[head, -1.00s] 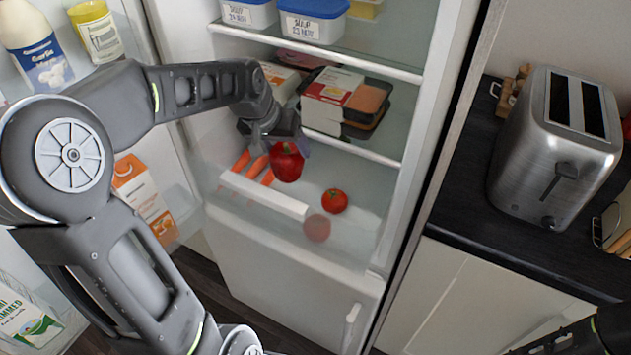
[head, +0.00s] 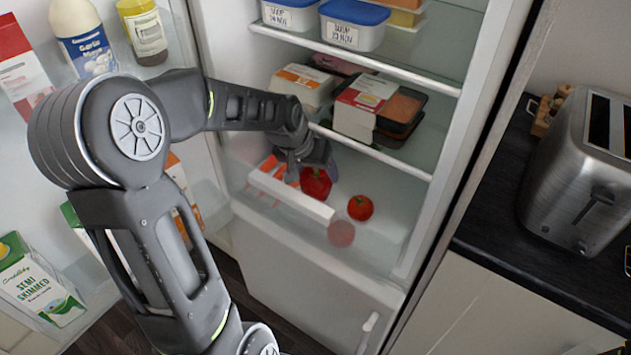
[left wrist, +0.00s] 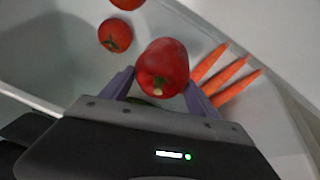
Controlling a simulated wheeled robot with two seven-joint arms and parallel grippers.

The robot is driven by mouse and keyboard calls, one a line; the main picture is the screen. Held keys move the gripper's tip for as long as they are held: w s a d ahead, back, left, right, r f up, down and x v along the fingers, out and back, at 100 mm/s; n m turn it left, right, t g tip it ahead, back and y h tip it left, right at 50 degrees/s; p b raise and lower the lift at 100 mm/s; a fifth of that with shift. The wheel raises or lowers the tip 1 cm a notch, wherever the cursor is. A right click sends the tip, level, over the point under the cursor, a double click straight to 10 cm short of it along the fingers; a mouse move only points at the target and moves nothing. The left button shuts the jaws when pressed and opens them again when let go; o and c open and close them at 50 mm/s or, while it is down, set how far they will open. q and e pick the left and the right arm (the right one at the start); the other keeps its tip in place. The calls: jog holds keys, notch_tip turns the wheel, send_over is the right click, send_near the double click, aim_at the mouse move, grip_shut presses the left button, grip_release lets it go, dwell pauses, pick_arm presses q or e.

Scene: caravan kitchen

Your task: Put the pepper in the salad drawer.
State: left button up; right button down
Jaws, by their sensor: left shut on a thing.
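A red pepper (head: 316,184) is held between the fingers of my left gripper (head: 312,168), low inside the salad drawer (head: 290,196) at the bottom of the fridge. In the left wrist view the pepper (left wrist: 162,68) sits between the two purple-grey fingers of the left gripper (left wrist: 158,88), which are shut on it. Whether the pepper touches the drawer floor I cannot tell. My right gripper is not clearly in view; only a dark sliver shows at the lower right of the head view.
Carrots (left wrist: 228,78) lie beside the pepper in the drawer, and a tomato (head: 360,207) lies on its other side. Shelves above hold packaged food (head: 375,106) and blue-lidded tubs (head: 353,24). The open fridge door with bottles and cartons (head: 38,290) is at left, a toaster (head: 580,165) at right.

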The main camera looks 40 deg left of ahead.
pick_arm(q)
jog(key=shift+f, duration=1.85)
jog(key=shift+f, duration=0.15)
jog(key=o, duration=1.4)
jog(key=shift+r, duration=0.25)
jog(key=v, duration=1.2)
jog(key=shift+f, duration=0.1)
